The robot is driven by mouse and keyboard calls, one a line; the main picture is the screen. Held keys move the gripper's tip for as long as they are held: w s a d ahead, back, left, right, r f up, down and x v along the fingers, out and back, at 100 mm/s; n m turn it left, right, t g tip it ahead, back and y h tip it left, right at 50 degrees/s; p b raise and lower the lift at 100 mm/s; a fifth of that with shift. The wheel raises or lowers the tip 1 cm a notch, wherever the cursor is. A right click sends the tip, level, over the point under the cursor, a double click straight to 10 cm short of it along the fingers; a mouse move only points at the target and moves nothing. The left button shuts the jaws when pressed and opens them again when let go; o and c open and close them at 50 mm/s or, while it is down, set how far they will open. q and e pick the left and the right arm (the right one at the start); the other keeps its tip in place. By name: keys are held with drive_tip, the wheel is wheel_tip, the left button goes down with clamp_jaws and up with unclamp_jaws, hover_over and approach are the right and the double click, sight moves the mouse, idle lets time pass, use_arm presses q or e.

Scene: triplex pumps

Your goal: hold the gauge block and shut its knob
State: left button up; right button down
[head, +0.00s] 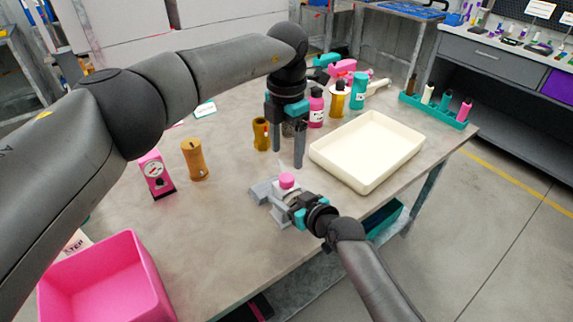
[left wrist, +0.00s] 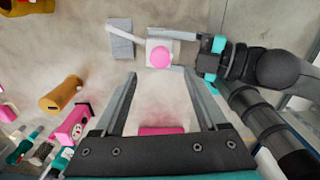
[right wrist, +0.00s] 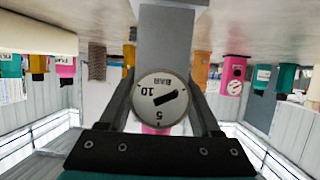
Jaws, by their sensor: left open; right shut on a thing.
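The gauge block (head: 281,215) is a grey piece near the table's front edge, with a pink knob (head: 287,181) on top. In the left wrist view the knob (left wrist: 159,57) sits over a pale square part. My right gripper (head: 294,209) is shut on the block. In the right wrist view the block's round white dial (right wrist: 159,101), with a black pointer, shows between the fingers; the picture is upside down. My left gripper (head: 288,160) is open and empty, fingers pointing down, above and behind the knob, apart from it.
A cream tray (head: 368,150) lies right of my left gripper. Brown cylinder (head: 194,160) and pink gauge (head: 156,175) stand to the left. A pink bin (head: 105,283) is at front left. Several bottles and a teal rack (head: 438,108) stand farther back.

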drive_tip(key=shift+f, duration=0.1)
use_arm(q)
wheel_tip(320, 180, up, 5)
drive_tip(key=shift+r, duration=0.2)
use_arm(e)
unclamp_jaws()
idle(0.5)
